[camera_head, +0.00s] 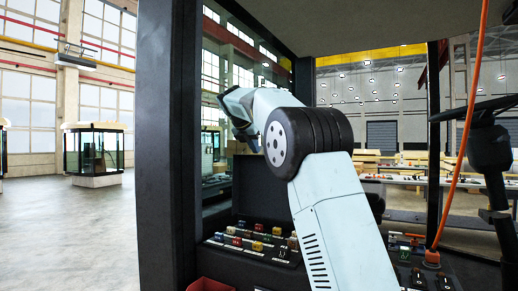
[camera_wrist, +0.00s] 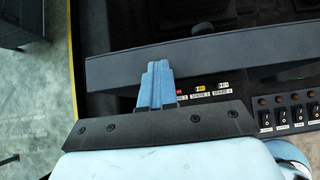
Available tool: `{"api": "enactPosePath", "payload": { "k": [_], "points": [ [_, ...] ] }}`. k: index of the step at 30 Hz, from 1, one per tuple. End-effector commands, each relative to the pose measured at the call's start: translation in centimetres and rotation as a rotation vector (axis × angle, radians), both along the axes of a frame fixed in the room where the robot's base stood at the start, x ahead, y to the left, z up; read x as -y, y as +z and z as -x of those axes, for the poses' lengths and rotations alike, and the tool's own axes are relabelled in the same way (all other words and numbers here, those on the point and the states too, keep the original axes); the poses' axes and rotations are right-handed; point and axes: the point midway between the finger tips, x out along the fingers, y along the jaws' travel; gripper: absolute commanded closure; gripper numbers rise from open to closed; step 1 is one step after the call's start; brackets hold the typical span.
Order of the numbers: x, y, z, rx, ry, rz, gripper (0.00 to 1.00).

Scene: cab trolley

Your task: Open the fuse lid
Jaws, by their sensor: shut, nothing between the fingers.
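The fuse box shows in the head view with several coloured fuses (camera_head: 262,234) exposed in rows. A dark panel (camera_head: 255,186), which looks like the fuse lid, stands raised behind them. In the wrist view a long dark slab (camera_wrist: 235,48), likely the same lid, crosses the picture. My gripper's blue fingers (camera_wrist: 156,82) are together and empty; their tips overlap the slab's near edge. I cannot tell whether they touch it. In the head view my gripper (camera_head: 243,133) is small and partly hidden by my arm, up near the cab window.
A row of black switches (camera_wrist: 290,115) and small labels (camera_wrist: 205,92) lie beside the slab. A dark cab post (camera_head: 165,140) stands left of my arm. An orange cable (camera_head: 466,130) and a steering column (camera_head: 488,150) are at the right. Open floor (camera_head: 75,235) lies outside, left.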

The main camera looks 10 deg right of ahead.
Motion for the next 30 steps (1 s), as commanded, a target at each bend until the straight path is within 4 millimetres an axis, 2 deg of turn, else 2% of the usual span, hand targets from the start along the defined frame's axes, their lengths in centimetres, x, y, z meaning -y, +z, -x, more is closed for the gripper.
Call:
{"api": "enactPosePath", "payload": {
  "k": [9, 15, 25, 30],
  "points": [
    [-2.3, 4.9, 2.0, 0.017, 0.0, 0.001, 1.0],
    [-2.9, 6.8, 2.8, 0.021, -0.004, 0.001, 1.0],
    [-2.4, 7.5, 3.6, 0.031, -0.027, -0.016, 1.0],
    [-0.9, 7.2, 6.2, 0.085, -0.123, -0.126, 1.0]
  ]
}}
